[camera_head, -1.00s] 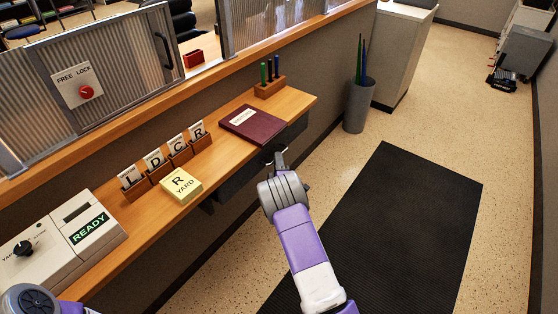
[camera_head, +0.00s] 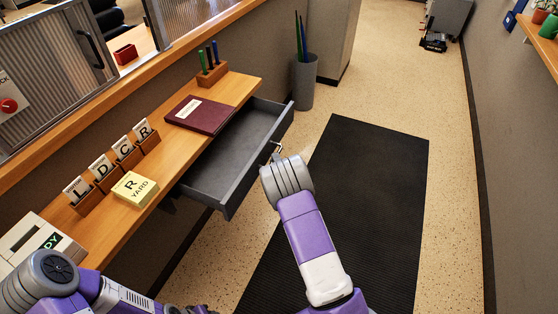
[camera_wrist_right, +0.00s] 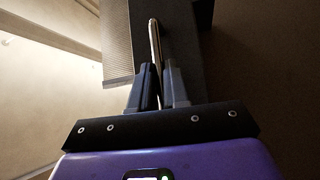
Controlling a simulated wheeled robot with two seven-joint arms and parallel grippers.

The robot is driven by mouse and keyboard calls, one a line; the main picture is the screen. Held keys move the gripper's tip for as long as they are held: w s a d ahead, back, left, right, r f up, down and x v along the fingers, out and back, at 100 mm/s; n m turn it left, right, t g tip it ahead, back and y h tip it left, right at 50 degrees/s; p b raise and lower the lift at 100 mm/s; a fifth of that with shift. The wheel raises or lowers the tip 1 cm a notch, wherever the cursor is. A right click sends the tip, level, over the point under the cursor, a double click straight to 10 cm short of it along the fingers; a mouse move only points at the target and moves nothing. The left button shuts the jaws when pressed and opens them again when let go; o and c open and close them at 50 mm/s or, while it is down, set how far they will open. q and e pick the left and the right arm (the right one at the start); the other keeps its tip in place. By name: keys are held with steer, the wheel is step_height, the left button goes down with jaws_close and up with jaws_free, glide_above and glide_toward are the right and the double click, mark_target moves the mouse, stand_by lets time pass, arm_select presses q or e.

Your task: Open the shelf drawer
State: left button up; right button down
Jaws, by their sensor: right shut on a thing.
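The shelf drawer (camera_head: 232,152) is a dark grey tray under the wooden shelf (camera_head: 190,142). It is pulled well out, and its inside shows bare and empty. My right gripper (camera_head: 277,152) is at the drawer's front, shut on the drawer handle (camera_head: 273,150). In the right wrist view, the handle (camera_wrist_right: 154,40) is a thin metal bar that runs between the two fingers (camera_wrist_right: 159,85). My left arm shows at the lower left of the head view, but its gripper fingers are not in view.
On the shelf are a maroon book (camera_head: 199,114), a yellow pad (camera_head: 135,188), lettered card holders (camera_head: 110,168) and a pen block (camera_head: 211,73). A grey bin (camera_head: 304,82) stands past the drawer. A black mat (camera_head: 350,190) covers the clear floor at right.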

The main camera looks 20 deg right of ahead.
steer(key=c, duration=1.2)
jaws_free()
steer(key=shift+o, duration=0.2)
steer(key=s+f+p, duration=0.1)
steer(key=s, duration=0.6)
steer(key=shift+s+a, duration=0.3)
